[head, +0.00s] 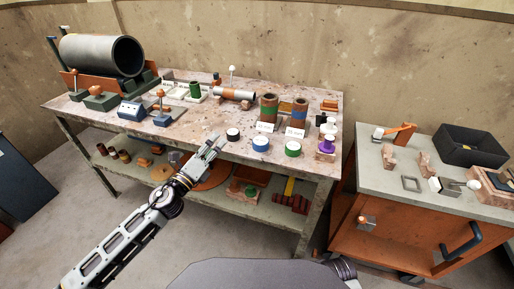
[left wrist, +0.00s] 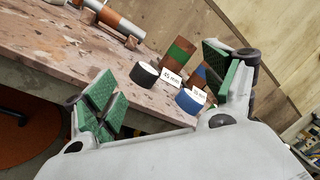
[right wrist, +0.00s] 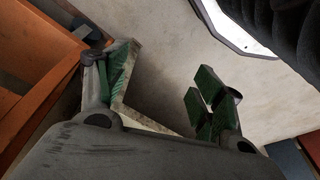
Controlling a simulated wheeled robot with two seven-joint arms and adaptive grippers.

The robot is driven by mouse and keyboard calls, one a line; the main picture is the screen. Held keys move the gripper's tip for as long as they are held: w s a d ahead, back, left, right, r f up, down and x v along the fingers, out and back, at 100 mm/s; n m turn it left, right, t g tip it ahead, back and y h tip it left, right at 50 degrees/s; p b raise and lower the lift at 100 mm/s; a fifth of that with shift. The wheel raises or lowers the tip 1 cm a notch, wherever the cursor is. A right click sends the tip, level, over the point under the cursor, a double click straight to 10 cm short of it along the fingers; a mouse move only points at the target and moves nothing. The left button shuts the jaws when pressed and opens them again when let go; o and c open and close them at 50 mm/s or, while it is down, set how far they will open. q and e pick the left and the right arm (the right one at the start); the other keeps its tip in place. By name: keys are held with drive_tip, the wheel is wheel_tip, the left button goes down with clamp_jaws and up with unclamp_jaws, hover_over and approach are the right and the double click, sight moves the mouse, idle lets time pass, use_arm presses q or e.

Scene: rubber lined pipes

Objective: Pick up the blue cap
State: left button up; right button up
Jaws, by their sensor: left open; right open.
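The blue cap (head: 261,144) with a white top stands near the front edge of the workbench (head: 200,131), between a black cap (head: 233,134) and a green cap (head: 292,149). In the left wrist view the blue cap (left wrist: 190,101) shows ahead, between the spread green-padded fingers and close to the right one in the picture. My left gripper (head: 213,143) is open and empty at the bench's front edge, left of the black and blue caps. My right gripper (right wrist: 163,88) is open and empty, away from the caps, with floor beyond it.
Two brown pipes with green (head: 268,107) and blue (head: 299,112) bands stand behind the caps, with white labels in front. A purple spool (head: 327,144) stands at the right. A large grey pipe (head: 100,54) rests at the back left. An orange cart (head: 400,225) stands right of the bench.

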use_arm(q)
drive_tip(key=s+d+m+g+h, duration=0.1)
drive_tip(key=m+g, duration=0.1)
drive_tip(key=m, duration=0.3)
drive_tip(key=s+d+f+m+g+h+b, duration=0.1)
drive_tip(key=m+g+h, duration=0.1)
drive_tip(key=m, duration=0.3)
drive_tip(key=s+d+m+g+h, duration=0.1)
drive_tip(key=m+g+h, duration=0.1)
drive_tip(key=m, duration=0.3)
drive_tip(key=shift+s+d+f+g, duration=0.2)
drive_tip(key=shift+d+f+g, duration=0.05)
drive_tip(key=shift+g, duration=0.15)
use_arm(e)
drive_tip(key=f, duration=0.1)
drive_tip(key=s+a, duration=0.1)
drive_tip(key=f, duration=0.1)
drive_tip(key=shift+s+a+f, duration=0.25)
drive_tip(key=shift+a+f, duration=0.1)
use_arm(q)
drive_tip(key=shift+d, duration=0.1)
